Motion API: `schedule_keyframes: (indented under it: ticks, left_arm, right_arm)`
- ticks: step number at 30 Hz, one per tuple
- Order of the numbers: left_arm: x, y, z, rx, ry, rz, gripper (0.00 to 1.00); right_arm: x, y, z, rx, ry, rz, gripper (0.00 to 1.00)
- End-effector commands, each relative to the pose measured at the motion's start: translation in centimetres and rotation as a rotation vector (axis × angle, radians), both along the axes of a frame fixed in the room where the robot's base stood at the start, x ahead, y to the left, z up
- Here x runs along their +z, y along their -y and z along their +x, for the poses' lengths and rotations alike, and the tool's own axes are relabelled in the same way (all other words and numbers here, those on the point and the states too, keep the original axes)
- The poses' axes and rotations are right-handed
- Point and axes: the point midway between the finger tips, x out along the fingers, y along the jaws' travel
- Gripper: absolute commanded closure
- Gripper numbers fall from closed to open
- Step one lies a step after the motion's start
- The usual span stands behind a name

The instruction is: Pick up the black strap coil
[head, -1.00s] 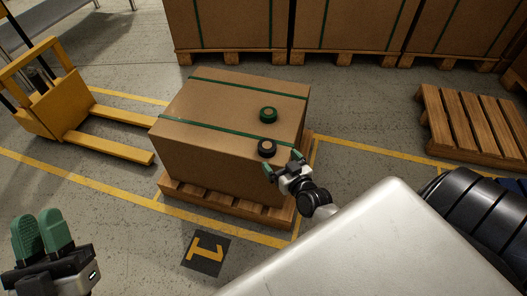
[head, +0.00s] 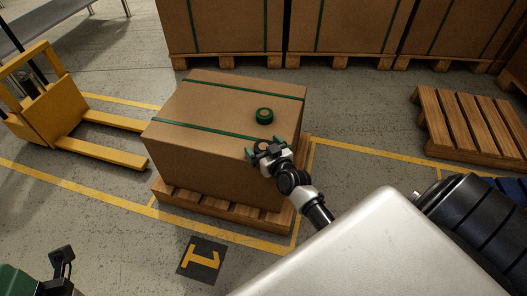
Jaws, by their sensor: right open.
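The black strap coil (head: 262,146) lies on top of the large cardboard box (head: 200,155), near its front right edge. It is partly hidden by my right gripper (head: 264,149). My right gripper is open, with one green-tipped finger on either side of the coil. I cannot tell whether the fingers touch it. A green strap coil (head: 264,116) lies on the box just behind.
The box is bound with green straps and stands on a wooden pallet (head: 178,195). A yellow pallet jack (head: 45,120) is at the left. An empty pallet (head: 465,125) lies at the right. More strapped boxes (head: 345,25) stand behind. The floor between has free room.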

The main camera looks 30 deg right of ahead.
Motion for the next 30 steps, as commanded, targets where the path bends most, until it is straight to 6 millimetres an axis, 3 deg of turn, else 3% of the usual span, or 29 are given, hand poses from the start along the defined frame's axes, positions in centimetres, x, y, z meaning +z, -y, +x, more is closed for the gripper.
schedule_keyframes:
  ticks: [8,18,30]
  left_arm:
    - [0.02,-0.02,-0.13,-0.001,0.009,-0.003,0.74]
    - [0.0,-0.01,-0.12,-0.001,0.008,-0.003,0.74]
    - [0.22,0.07,0.17,-0.001,-0.01,0.003,0.74]
  right_arm:
    - [0.03,0.02,0.16,0.0,0.0,0.0,0.08]
    - [0.01,0.02,0.14,0.0,0.0,0.0,0.6]
    - [0.42,0.02,0.15,0.0,0.001,0.001,0.62]
